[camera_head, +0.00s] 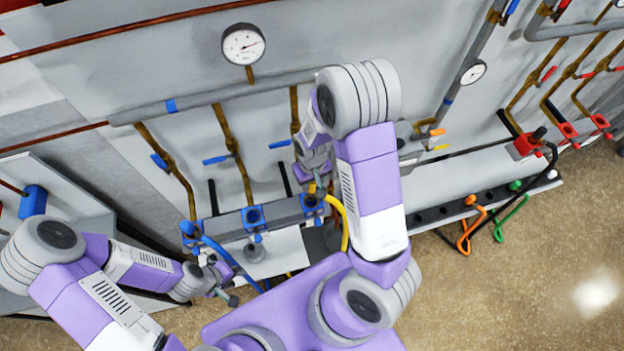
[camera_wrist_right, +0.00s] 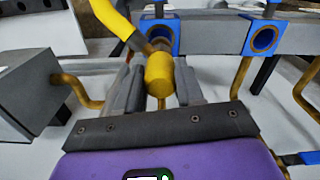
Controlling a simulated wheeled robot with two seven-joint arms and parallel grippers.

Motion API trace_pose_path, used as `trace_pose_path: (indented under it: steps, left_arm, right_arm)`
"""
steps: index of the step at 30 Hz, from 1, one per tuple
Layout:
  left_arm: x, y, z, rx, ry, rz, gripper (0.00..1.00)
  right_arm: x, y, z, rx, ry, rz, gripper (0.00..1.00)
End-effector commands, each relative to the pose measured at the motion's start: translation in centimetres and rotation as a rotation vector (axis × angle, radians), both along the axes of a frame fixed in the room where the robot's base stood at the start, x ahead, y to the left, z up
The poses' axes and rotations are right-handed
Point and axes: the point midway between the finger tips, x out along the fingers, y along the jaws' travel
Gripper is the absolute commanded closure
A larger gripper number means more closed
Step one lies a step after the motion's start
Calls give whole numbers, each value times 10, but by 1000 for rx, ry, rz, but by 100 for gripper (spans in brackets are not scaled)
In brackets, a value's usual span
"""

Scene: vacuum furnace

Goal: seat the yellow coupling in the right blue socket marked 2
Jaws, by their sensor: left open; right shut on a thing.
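The yellow coupling (camera_wrist_right: 159,76) is between the fingers of my right gripper (camera_wrist_right: 157,90), which is shut on it. In the head view the coupling (camera_head: 312,187) shows as a small patch, mostly covered by my right gripper (camera_head: 317,178). The right blue socket (camera_head: 312,204) is close by it. In the wrist view a blue socket (camera_wrist_right: 172,28) is behind the coupling, partly covered by it and its hose. I cannot tell whether the coupling has entered the socket. My left gripper (camera_head: 226,291) is open and low at the left, near the blue hose.
A yellow hose (camera_head: 346,222) curves down from the coupling beside my right arm. The middle blue socket (camera_head: 254,217) is empty. A blue hose (camera_head: 222,254) runs from the left end of the grey rail. Brass pipes (camera_head: 232,150) with blue-handled valves stand behind the rail.

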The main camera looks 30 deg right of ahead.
Motion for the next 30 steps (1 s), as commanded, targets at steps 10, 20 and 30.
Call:
trace_pose_path:
  steps: [10,20,30]
  left_arm:
    - [0,0,-11,0,0,0,57]
    - [0,0,-25,0,0,0,57]
    - [0,0,-39,0,0,0,57]
  right_arm:
    - [0,0,-20,0,-1,-1,100]
    - [0,0,-36,0,0,0,100]
    - [0,0,-53,0,0,0,100]
